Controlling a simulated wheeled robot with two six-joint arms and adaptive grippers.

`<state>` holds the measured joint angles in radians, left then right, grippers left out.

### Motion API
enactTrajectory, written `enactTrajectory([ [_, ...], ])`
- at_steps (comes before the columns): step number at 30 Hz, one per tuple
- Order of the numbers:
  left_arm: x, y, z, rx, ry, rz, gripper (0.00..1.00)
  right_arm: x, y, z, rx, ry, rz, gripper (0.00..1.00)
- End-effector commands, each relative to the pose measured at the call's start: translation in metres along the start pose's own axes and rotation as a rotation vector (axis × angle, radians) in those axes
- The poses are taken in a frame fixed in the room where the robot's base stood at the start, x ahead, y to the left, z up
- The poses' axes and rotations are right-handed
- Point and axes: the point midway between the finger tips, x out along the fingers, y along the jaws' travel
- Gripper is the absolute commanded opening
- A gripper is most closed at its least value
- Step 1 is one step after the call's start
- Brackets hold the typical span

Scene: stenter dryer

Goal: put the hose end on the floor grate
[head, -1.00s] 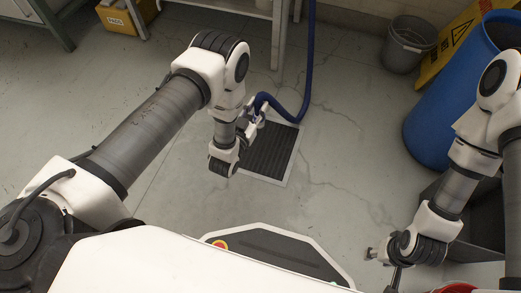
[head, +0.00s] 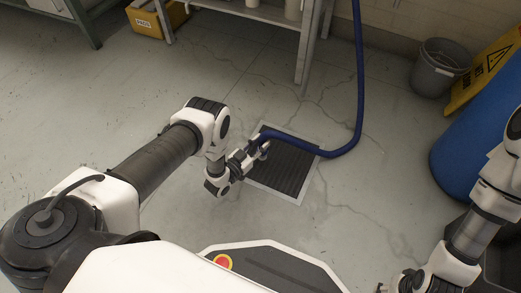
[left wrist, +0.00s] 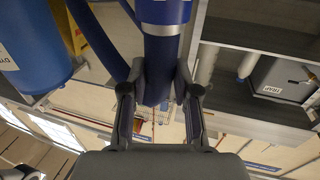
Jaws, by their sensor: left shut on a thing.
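The floor grate (head: 286,172) is a dark slatted square with a pale metal frame, set in the concrete floor ahead of my base. The dark blue hose (head: 358,80) comes down from above, bends near the floor and runs left across the grate's far side to my left gripper (head: 258,153). That gripper is shut on the hose end, over the grate's left edge in the head view; I cannot tell its height. In the left wrist view the hose end (left wrist: 162,28), with a silver band, sits between both fingers (left wrist: 157,88). My right gripper is mostly cut off at the bottom right.
A metal-legged bench (head: 306,45) stands beyond the grate. A yellow box (head: 150,20) is at the back left. A grey bucket (head: 437,68), a yellow warning sign (head: 490,68) and a blue drum (head: 462,150) stand at the right. The floor left of the grate is clear.

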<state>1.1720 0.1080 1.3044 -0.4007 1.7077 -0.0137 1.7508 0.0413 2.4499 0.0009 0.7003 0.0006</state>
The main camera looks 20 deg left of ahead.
Motion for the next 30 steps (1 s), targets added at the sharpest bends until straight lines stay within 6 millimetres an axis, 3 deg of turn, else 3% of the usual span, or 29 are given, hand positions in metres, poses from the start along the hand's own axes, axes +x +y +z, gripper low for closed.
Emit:
enactTrajectory([
  [3, 0.012, -0.01, 0.004, 0.002, 0.003, -0.001, 0.0, 0.01, 0.0, -0.001, 0.002, 0.002, 0.0, 0.44],
  [6, 0.011, -0.01, 0.031, -0.001, -0.002, 0.0, 0.0, 0.032, 0.001, -0.002, 0.005, 0.005, 0.0, 0.44],
  [8, 0.011, -0.01, 0.038, 0.0, 0.0, 0.0, 0.0, 0.038, 0.001, -0.002, 0.007, 0.005, 0.001, 0.44],
  [18, 0.011, -0.01, 0.039, 0.0, -0.001, -0.001, 0.0, 0.037, 0.001, -0.003, 0.008, 0.007, 0.001, 0.44],
  [19, 0.011, -0.01, 0.039, 0.0, -0.002, -0.001, 0.33, 0.037, 0.001, -0.003, 0.008, 0.006, 0.001, 0.44],
  [21, 0.011, -0.01, 0.038, 0.0, -0.001, -0.001, 0.55, 0.036, 0.001, -0.002, 0.008, 0.006, 0.001, 0.44],
  [30, 0.011, -0.009, 0.036, 0.0, -0.001, -0.001, 0.55, 0.034, 0.001, -0.002, 0.008, 0.006, 0.001, 0.44],
])
